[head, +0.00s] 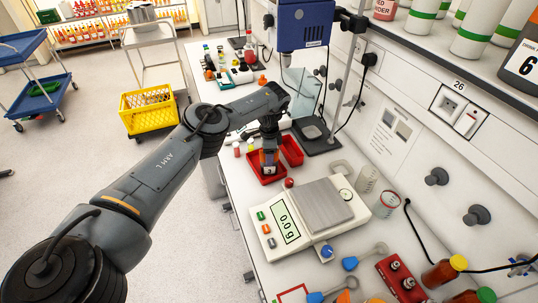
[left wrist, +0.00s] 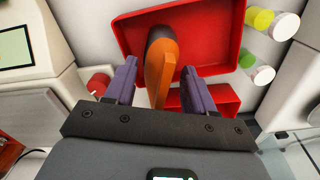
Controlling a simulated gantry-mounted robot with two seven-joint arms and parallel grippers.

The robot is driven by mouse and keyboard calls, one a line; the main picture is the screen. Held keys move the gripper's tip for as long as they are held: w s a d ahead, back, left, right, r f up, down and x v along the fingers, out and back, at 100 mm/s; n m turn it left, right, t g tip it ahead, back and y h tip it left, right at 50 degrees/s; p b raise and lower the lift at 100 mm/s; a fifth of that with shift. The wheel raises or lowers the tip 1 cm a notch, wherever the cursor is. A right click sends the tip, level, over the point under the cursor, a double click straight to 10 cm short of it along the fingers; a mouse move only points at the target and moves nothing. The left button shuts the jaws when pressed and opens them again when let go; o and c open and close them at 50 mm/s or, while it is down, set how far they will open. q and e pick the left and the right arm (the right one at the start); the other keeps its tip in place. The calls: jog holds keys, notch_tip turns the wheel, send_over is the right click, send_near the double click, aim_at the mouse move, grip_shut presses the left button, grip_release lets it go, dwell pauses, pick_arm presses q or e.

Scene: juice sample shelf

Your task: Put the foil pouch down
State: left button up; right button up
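The foil pouch (left wrist: 161,72), orange with a dark grey-brown end, is in the left wrist view between my two gripper fingers. It stands over or in a red tray (left wrist: 218,30); whether it touches the bottom cannot be told. My left gripper (left wrist: 158,85) is open, with a gap visible on each side of the pouch. In the head view my left gripper (head: 269,152) points down over the left red tray (head: 255,174), largely hiding the pouch. My right gripper is in neither view.
A second red tray (head: 292,151) lies beside it. A balance (head: 310,215) with a red-capped item (head: 289,183) near it stands in front. A blue instrument (head: 303,25) rises behind. A yellow crate (head: 148,109) stands left of the bench.

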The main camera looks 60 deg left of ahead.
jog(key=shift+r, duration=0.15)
pick_arm(q)
notch_tip(320, 180, up, 11)
jog(key=shift+f+p, duration=0.1)
jog(key=shift+p, duration=1.05)
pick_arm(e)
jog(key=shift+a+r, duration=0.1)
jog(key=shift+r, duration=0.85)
pick_arm(q)
jog(key=shift+r+p, duration=0.35)
jog(key=shift+r, duration=0.4)
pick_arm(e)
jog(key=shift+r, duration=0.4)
pick_arm(q)
jog(key=shift+s, duration=0.1)
